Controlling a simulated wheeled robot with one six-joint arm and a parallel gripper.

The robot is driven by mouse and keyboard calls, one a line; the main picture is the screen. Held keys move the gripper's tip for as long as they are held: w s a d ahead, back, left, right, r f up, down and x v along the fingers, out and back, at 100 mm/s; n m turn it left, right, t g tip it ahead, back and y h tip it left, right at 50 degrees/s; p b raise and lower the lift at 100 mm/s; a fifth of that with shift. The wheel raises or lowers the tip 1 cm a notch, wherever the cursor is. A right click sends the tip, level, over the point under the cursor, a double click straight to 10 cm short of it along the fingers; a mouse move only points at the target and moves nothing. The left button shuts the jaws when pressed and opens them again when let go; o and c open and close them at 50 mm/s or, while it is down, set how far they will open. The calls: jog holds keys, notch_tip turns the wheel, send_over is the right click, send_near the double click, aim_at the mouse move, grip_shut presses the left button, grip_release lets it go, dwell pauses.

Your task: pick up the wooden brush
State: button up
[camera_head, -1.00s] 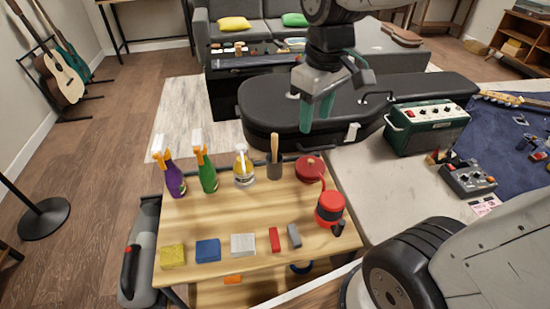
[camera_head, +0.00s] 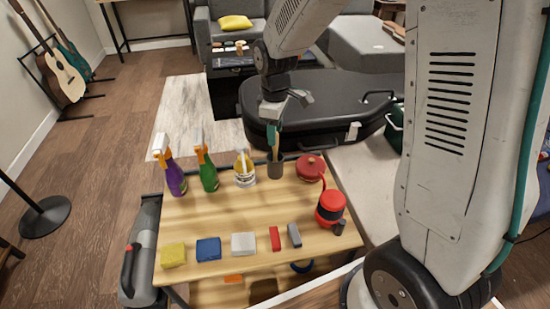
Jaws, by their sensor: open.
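The wooden brush (camera_head: 276,154) stands upright in a dark grey cup (camera_head: 275,170) at the back of the wooden cart top. Only a short pale length of its handle shows above the cup. My gripper (camera_head: 272,134) is open and points down, directly above the cup in the picture, with its teal fingers at the top of the handle. The fingers hide the upper end of the handle. I cannot tell whether the handle is between them or behind them.
Yellow-labelled bottle (camera_head: 244,170), green spray bottle (camera_head: 207,172) and purple spray bottle (camera_head: 173,177) stand left of the cup. A red round container (camera_head: 310,167) and a red-black canister (camera_head: 330,206) are right. Several small blocks line the front. The cart's middle (camera_head: 245,210) is clear.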

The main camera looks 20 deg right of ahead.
aim_at(275, 153)
notch_tip(275, 153, down, 4)
jog(key=shift+f, duration=0.1)
grip_shut()
